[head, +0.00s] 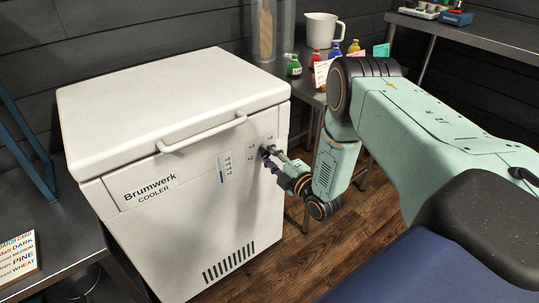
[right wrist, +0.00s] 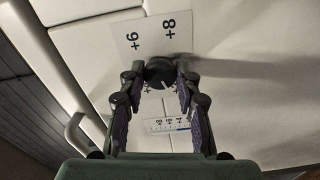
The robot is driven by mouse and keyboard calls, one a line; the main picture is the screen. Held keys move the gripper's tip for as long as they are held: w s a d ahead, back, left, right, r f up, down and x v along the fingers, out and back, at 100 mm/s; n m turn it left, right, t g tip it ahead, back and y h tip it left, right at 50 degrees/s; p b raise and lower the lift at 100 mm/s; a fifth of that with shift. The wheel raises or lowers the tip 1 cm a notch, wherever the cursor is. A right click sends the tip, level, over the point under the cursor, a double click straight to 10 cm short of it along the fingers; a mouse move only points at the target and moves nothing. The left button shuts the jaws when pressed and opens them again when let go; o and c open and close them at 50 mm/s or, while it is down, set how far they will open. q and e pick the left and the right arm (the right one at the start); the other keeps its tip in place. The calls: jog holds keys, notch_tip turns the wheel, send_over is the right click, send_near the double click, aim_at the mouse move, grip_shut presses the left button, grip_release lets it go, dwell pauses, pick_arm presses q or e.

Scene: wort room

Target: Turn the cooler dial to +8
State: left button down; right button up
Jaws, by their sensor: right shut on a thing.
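The white Brumwerk cooler (head: 190,225) stands at the centre-left of the head view. Its dark round dial (right wrist: 158,73) is on the front, at the upper right. My right gripper (head: 271,156) is at the dial. In the right wrist view its two fingers (right wrist: 160,84) are shut on the dial from both sides. My left gripper is out of view.
A scale strip (head: 224,168) with a blue column is left of the dial. The lid handle (head: 202,132) juts out above it. A metal table behind holds a white jug (head: 321,30) and coloured bottles (head: 294,66). A lettered card (head: 17,257) lies at lower left.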

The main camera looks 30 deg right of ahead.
jog(key=m+p, duration=0.1)
jog(key=m, duration=1.5)
jog(key=m+b, duration=0.1)
jog(key=m, duration=0.4)
jog(key=shift+f+m, duration=0.1)
jog(key=shift+m, duration=0.3)
jog(key=m+b, duration=0.1)
jog(key=m, duration=0.2)
jog(key=shift+m, duration=0.3)
jog(key=m+b, duration=0.1)
jog(key=m, duration=0.2)
jog(key=shift+m, duration=0.3)
jog(key=m+b, duration=0.1)
jog(key=m, duration=0.2)
jog(key=shift+m+b, duration=0.3)
jog(key=shift+b, duration=0.1)
jog(key=m+b, duration=0.1)
jog(key=m, duration=0.2)
jog(key=shift+m, duration=0.3)
jog(key=m+b, duration=0.1)
jog(key=m, duration=0.2)
jog(key=shift+m, duration=0.3)
jog(key=m, duration=0.5)
jog(key=shift+m+b, duration=0.3)
jog(key=shift+m, duration=0.1)
